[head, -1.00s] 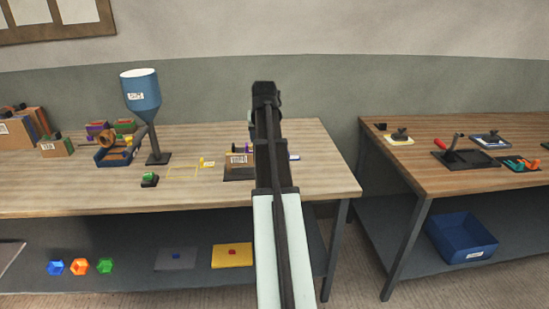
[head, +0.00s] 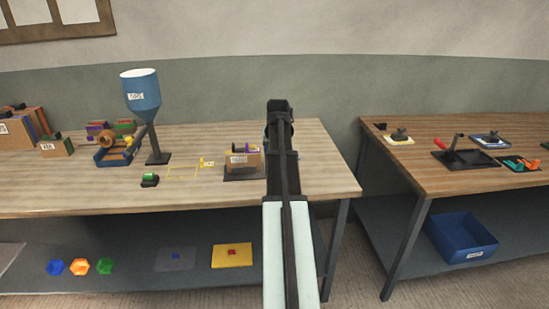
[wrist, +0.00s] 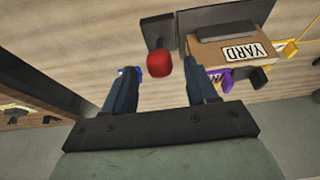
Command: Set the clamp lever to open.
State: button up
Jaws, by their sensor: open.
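In the wrist view a red knob (wrist: 158,62) on a dark base (wrist: 152,24) shows between the two fingertips of my gripper (wrist: 160,70). The fingers are apart, one on each side of the knob in the picture; the height gap and any contact cannot be told. This looks like a lever handle, and its setting is unclear. In the head view my arm hides that spot. Another red-handled lever (head: 457,141) stands tilted on a dark plate (head: 466,159) on the right table. No label shows which lever is the clamp.
A cardboard-coloured box (wrist: 222,50) marked YARD is close beside the knob; it also shows in the head view (head: 241,160). A blue hopper (head: 141,90) stands on the left table. A gap separates the tables. A blue bin (head: 462,240) sits on the right lower shelf.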

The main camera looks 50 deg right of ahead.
jog(key=shift+x, duration=2.35)
jog(key=shift+c, duration=0.3)
grip_shut()
